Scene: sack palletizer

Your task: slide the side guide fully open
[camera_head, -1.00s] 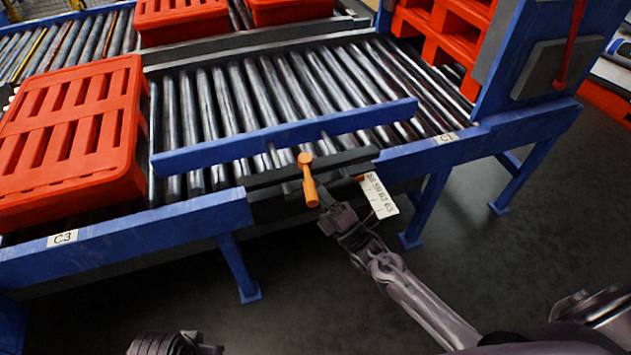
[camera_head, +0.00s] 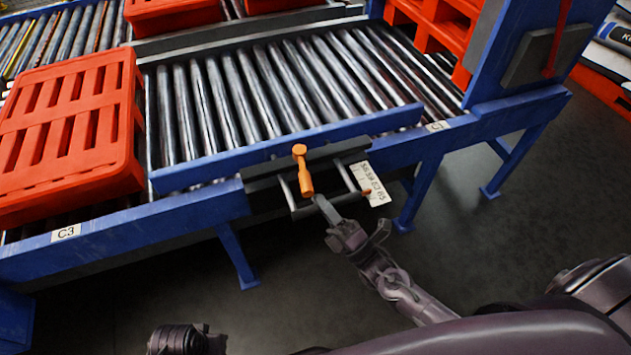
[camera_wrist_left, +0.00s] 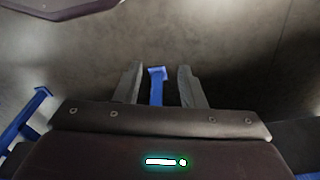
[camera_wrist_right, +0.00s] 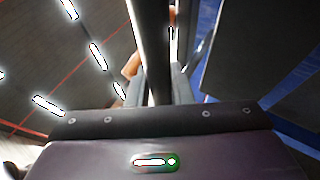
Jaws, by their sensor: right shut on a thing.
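The side guide (camera_head: 290,145) is a long blue bar above the rollers, now lying close along the near edge of the conveyor. Its metal rods stick out on the near side through a dark block (camera_head: 262,187). An orange lever (camera_head: 302,170) stands on this block. My right gripper (camera_head: 326,208) is shut on the guide's dark pull bar at the rods' outer ends, just beside the lever's lower end. In the right wrist view the dark bar (camera_wrist_right: 155,50) runs between the fingers. My left gripper (camera_wrist_left: 158,85) is open and empty above the floor, away from the guide.
A blue upright frame (camera_head: 520,60) stands at the right. A white tag (camera_head: 374,184) hangs beside the pull bar. The floor in front is clear.

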